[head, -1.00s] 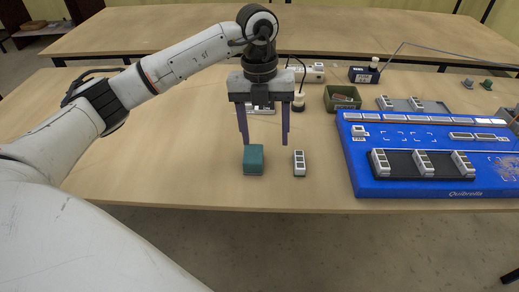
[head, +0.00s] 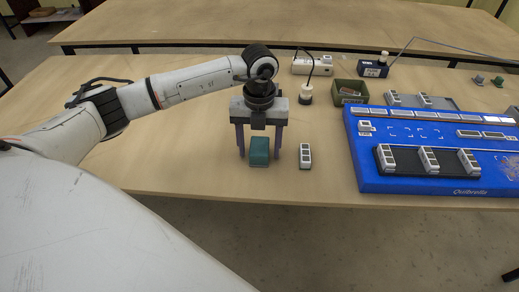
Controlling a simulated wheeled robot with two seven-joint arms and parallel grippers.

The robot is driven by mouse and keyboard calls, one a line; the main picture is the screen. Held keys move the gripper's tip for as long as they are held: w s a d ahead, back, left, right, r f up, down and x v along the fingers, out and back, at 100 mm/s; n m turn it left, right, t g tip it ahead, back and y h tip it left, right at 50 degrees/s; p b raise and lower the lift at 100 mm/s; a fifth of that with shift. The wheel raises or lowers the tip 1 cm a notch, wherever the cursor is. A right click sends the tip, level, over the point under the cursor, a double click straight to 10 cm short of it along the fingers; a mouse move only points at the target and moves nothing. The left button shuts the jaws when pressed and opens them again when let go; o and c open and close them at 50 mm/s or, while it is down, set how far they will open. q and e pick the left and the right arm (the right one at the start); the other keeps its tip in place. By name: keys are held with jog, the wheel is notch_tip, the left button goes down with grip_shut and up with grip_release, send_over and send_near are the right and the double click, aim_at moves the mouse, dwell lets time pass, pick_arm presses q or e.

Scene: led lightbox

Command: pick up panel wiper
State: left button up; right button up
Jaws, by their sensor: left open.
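The panel wiper, which I take to be the teal block (head: 259,153), stands on the table near its front edge. My left gripper (head: 259,156) points straight down over it, with its two dark fingers apart. One finger is at the left of the block and one at the right, and a gap shows on each side. My right gripper is not in view.
A small grey-white module (head: 305,156) stands close right of the left gripper. The blue lightbox panel (head: 420,184) with several modules fills the right. A green bin (head: 338,98), a white-topped bottle (head: 307,97) and a power strip (head: 312,66) are behind. The table's left part is clear.

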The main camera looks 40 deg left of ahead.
aim_at(260, 145)
pick_arm(q)
jog(key=c, duration=1.2)
notch_tip(260, 145, up, 10)
jog(key=shift+b, duration=0.3)
